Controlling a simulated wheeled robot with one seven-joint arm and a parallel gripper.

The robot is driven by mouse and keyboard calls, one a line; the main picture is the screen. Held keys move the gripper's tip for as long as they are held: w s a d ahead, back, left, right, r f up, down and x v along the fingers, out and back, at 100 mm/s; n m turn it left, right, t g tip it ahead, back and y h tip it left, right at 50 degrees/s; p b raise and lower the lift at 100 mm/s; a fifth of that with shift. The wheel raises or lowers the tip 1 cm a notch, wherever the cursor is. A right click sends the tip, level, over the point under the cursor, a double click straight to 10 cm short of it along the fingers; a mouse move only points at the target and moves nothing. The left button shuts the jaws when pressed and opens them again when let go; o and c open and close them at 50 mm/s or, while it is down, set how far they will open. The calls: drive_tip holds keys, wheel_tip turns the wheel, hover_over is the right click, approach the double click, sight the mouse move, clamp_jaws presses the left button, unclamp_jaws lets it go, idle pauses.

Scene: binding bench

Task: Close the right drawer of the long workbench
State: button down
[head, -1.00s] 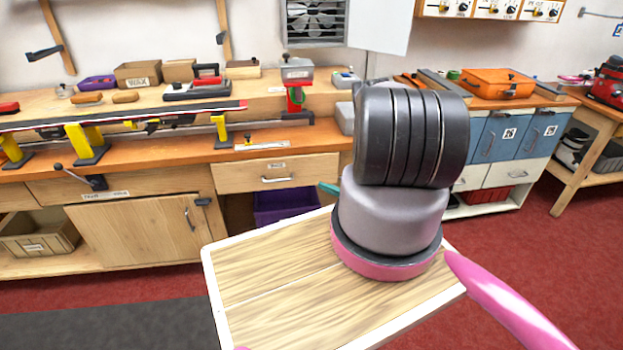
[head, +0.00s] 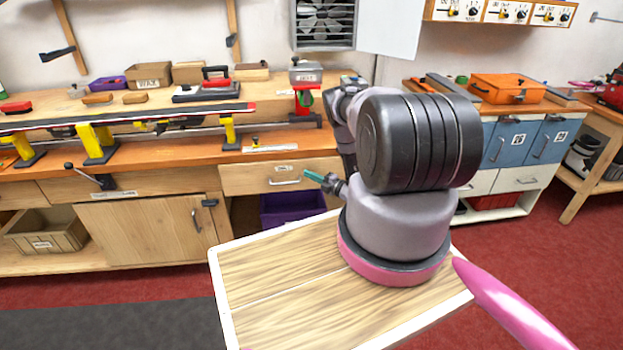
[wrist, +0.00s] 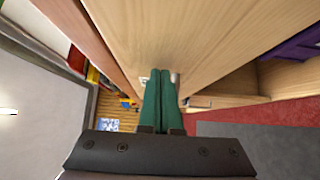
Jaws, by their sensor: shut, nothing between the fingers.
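The right drawer (head: 245,180) of the long workbench (head: 165,158) has a pale wooden front with a silver bar handle (head: 284,182) and a small label above it. In the head view I cannot tell how far its front stands out. My gripper (head: 313,176) has green fingers, shut and empty, pointing left across the right part of the drawer front, close to the handle. Whether they touch it is unclear. In the wrist view the shut fingers (wrist: 162,100) lie along a large wooden face (wrist: 190,40); a small grey piece shows beside their tips.
A purple bin (head: 293,208) sits in the open bay under the drawer. A cabinet door (head: 145,232) is to its left. A ski (head: 130,116) lies in yellow vises on the bench. Blue-fronted cabinets (head: 510,143) stand at the right.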

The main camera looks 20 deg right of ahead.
sight(312, 170)
drive_tip(key=w, duration=0.2)
drive_tip(key=w+d, duration=0.1)
drive_tip(key=shift+w, duration=0.35)
drive_tip(key=shift+w+d+r, duration=0.1)
drive_tip(key=shift+r, duration=0.05)
